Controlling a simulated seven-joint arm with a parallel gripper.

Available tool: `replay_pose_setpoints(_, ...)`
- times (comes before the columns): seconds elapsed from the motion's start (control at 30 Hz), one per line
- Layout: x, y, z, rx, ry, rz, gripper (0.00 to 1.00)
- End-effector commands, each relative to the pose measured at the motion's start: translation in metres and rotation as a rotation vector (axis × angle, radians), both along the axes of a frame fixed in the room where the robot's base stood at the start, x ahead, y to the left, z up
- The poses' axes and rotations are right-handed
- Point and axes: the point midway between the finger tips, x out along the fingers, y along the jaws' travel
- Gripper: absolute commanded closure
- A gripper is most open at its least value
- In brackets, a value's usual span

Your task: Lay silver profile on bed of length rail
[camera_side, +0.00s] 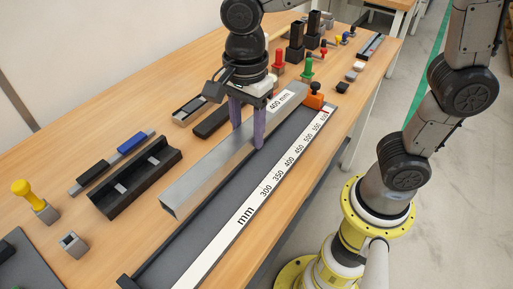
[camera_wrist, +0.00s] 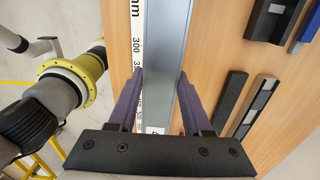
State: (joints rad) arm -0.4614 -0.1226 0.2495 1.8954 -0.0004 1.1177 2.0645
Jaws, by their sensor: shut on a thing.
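The silver profile (camera_side: 215,165) is a long square bar with a white "400 mm" label near its far end. My gripper (camera_side: 248,137) is shut on it, with one purple finger on each long side. The profile runs parallel to the length rail, over or beside the left part of its dark bed (camera_side: 205,228); I cannot tell whether it touches. In the wrist view the profile (camera_wrist: 167,45) passes between my fingers (camera_wrist: 161,72), beside the white mm scale (camera_wrist: 137,22). The scale (camera_side: 250,208) lies along the rail's right side.
An orange stop with a black knob (camera_side: 313,97) stands at the rail's far end. Left of the rail are a black channel block (camera_side: 135,178), a black-and-blue bar (camera_side: 113,160) and a yellow-knobbed piece (camera_side: 35,200). Several coloured-knob fixtures stand at the back.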

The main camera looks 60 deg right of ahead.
Motion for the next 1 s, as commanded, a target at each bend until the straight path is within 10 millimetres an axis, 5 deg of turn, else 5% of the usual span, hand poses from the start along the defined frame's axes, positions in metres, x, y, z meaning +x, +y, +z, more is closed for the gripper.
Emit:
replay_pose_setpoints(0.33, 0.015, 0.069, -0.045, -0.001, 0.002, 0.007, 1.0)
replay_pose_setpoints(1.0, 0.011, 0.075, -0.06, 0.001, 0.0, 0.032, 1.0)
